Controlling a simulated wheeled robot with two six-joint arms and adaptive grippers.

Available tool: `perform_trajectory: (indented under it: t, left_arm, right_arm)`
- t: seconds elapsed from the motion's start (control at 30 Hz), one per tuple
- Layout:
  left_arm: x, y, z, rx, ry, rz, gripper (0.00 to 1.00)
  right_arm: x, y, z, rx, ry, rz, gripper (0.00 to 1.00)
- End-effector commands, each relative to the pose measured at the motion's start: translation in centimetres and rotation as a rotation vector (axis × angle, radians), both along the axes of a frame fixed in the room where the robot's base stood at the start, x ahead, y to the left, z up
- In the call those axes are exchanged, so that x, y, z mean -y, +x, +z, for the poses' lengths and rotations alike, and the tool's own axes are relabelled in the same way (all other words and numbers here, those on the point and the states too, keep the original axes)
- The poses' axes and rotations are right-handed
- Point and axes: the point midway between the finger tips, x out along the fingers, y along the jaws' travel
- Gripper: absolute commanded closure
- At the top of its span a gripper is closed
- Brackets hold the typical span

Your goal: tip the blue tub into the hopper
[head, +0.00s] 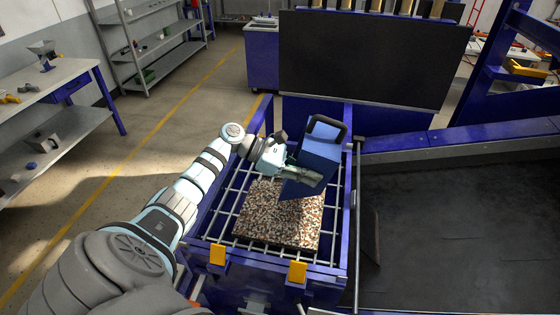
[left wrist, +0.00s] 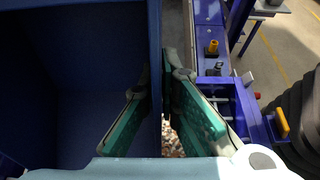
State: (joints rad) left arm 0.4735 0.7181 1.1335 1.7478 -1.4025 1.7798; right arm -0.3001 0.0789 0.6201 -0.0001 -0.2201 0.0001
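The blue tub (head: 320,158) with a dark handle hangs above the hopper (head: 342,240), tilted, its inside mostly hidden in the head view. My left gripper (head: 290,172) is shut on the tub's side wall. In the left wrist view the tub (left wrist: 75,75) fills the left side, and its wall runs between the teal finger pads of the gripper (left wrist: 163,95). A squarish patch of mixed brown, white and dark granules (head: 270,222) lies in the hopper under the tub, at the grid. My right gripper is not in view.
A grey grid (head: 222,208) spans the hopper. Two yellow-orange blocks (head: 297,271) stand on its front edge. A dark upright panel (head: 375,60) rises behind, and a wide dark belt surface (head: 460,230) lies to the right. A workbench (head: 50,85) and shelves stand at left.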

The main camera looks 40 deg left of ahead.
Motion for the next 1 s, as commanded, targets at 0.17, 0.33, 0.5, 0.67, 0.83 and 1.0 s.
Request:
perform_trajectory:
  t: [0.17, 0.33, 0.5, 0.67, 0.83, 1.0]
  left_arm:
    - [0.0, 0.0, 0.1, 0.001, 0.000, 0.000, 1.00]
    - [0.0, 0.0, 0.1, 0.001, 0.000, 0.000, 1.00]
    - [0.0, 0.0, 0.0, 0.001, 0.000, 0.000, 1.00]
    - [1.0, 0.5, -0.5, -0.036, 0.075, -0.005, 1.00]
    - [3.1, 1.7, -2.1, -0.138, 0.259, -0.004, 1.00]
    - [3.7, 2.1, -2.9, -0.186, 0.337, -0.001, 1.00]
  right_arm:
    - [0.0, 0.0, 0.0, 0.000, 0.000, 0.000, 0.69]
    - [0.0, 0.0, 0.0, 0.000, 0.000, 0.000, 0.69]
    - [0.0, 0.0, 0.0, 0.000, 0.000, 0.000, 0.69]
    - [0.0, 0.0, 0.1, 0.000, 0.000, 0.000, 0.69]
    - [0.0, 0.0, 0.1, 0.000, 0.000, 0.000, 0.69]
    - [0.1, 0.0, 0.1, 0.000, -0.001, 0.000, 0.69]
